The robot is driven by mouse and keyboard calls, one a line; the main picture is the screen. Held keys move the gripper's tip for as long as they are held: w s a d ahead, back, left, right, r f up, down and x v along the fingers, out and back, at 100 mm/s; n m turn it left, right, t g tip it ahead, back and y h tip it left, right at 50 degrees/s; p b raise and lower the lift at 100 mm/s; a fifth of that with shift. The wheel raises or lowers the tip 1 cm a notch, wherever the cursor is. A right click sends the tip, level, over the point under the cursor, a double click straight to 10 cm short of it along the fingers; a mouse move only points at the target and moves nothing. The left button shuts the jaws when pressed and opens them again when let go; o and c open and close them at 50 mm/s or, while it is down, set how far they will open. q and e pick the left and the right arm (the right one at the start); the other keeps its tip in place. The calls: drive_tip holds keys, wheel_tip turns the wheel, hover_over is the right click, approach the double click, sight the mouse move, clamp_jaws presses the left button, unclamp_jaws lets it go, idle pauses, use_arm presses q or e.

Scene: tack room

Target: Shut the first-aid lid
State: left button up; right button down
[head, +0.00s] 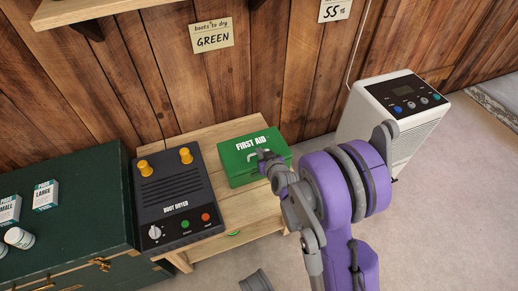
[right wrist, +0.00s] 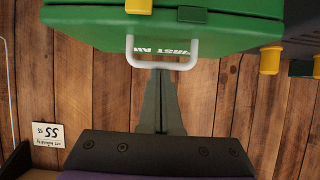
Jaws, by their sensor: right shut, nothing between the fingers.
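The green first-aid box (head: 235,174) sits on a light wooden bench (head: 219,252), and its lid (head: 232,147) carries white FIRST AID lettering and a pale handle. In the head view the lid looks down on the box, with no clear gap visible, but my gripper and arm hide its right front part. The right wrist view shows the lid (right wrist: 80,35) upside down, with the white handle (right wrist: 162,65) and a yellow catch (right wrist: 138,5). My right gripper (head: 263,155) is shut and empty, with its fingertips close to the handle; I cannot tell whether they touch. My left gripper is out of view.
A black boot dryer (head: 178,195) with yellow pegs stands just left of the box. A dark green chest (head: 75,215) with small packs is farther left. A white appliance (head: 390,112) stands right. The plank wall (head: 285,65) is close behind. Grey floor (head: 455,210) is open at right.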

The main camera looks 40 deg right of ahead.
drive_tip(key=shift+s+a+f, duration=0.25)
drive_tip(key=shift+s+f, duration=0.1)
drive_tip(key=shift+f, duration=0.25)
drive_tip(key=r+p, duration=0.2)
drive_tip(key=r, duration=0.1)
drive_tip(key=w+d+r+p, duration=0.1)
drive_tip(key=r, duration=0.1)
drive_tip(key=s+a+f, duration=0.1)
drive_tip(key=s+a, duration=0.1)
drive_tip(key=s, duration=0.7)
drive_tip(key=shift+s+a+f, duration=0.15)
drive_tip(key=shift+a+f, duration=0.15)
drive_tip(key=shift+a, duration=0.05)
drive_tip(key=shift+a, duration=0.1)
